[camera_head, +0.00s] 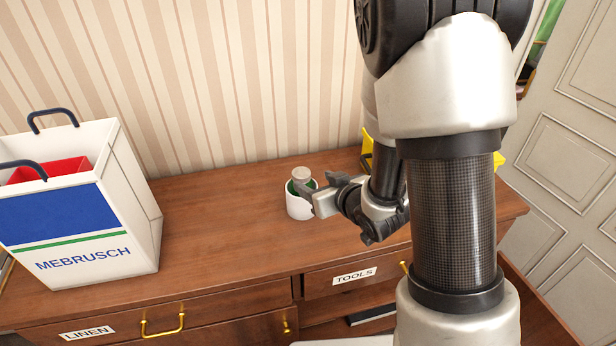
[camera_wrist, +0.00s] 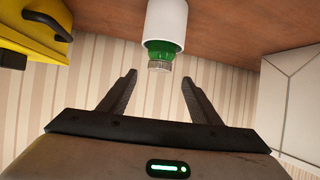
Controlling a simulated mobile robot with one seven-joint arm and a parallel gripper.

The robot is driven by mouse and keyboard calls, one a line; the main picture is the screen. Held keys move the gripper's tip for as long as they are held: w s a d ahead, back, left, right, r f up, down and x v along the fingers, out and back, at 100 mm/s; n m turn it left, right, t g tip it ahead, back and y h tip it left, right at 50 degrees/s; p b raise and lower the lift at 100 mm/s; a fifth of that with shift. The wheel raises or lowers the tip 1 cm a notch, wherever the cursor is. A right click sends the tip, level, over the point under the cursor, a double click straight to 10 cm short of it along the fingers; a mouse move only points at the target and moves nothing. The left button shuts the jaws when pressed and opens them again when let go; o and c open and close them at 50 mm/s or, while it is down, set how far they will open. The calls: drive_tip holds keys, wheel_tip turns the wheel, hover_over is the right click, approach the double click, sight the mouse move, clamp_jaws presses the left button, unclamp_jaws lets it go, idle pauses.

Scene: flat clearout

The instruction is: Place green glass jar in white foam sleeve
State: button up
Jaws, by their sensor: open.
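The green glass jar (camera_wrist: 161,48) with a grey lid stands inside the white foam sleeve (camera_head: 298,208) on the dresser top. Its lid (camera_head: 301,174) and a little green show above the sleeve's rim in the head view. In the wrist view the white sleeve (camera_wrist: 166,22) is around the jar, and only the jar's neck and lid stick out. My gripper (camera_wrist: 158,80) is open, its two fingers apart with nothing between them, and points toward the lid. In the head view my gripper (camera_head: 318,194) is close beside the sleeve, on its right.
A white MEBRUSCH bag (camera_head: 80,210) with a red thing inside stands at the left of the dresser top (camera_head: 215,225). A yellow object (camera_head: 366,142), partly hidden by my arm, is at the back right and shows in the wrist view (camera_wrist: 30,35). The wood between bag and sleeve is clear.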

drive_tip(key=s+d+r+m+g+h+p, duration=0.1)
drive_tip(key=s+d+r+m+h, duration=0.1)
drive_tip(key=d+r, duration=0.35)
drive_tip(key=s+d+r+m+g+h, duration=0.1)
drive_tip(key=s+d+r+h, duration=0.2)
drive_tip(key=r, duration=0.5)
drive_tip(key=s+r+m+g, duration=0.1)
drive_tip(key=s+r+g, duration=0.1)
drive_tip(key=s, duration=0.7)
drive_tip(key=s+r+g, duration=0.1)
drive_tip(key=s+r, duration=0.4)
drive_tip(key=s, duration=0.4)
drive_tip(key=shift+s+r+m+g, duration=0.3)
drive_tip(key=shift+s+m+g, duration=0.1)
drive_tip(key=shift+r, duration=0.1)
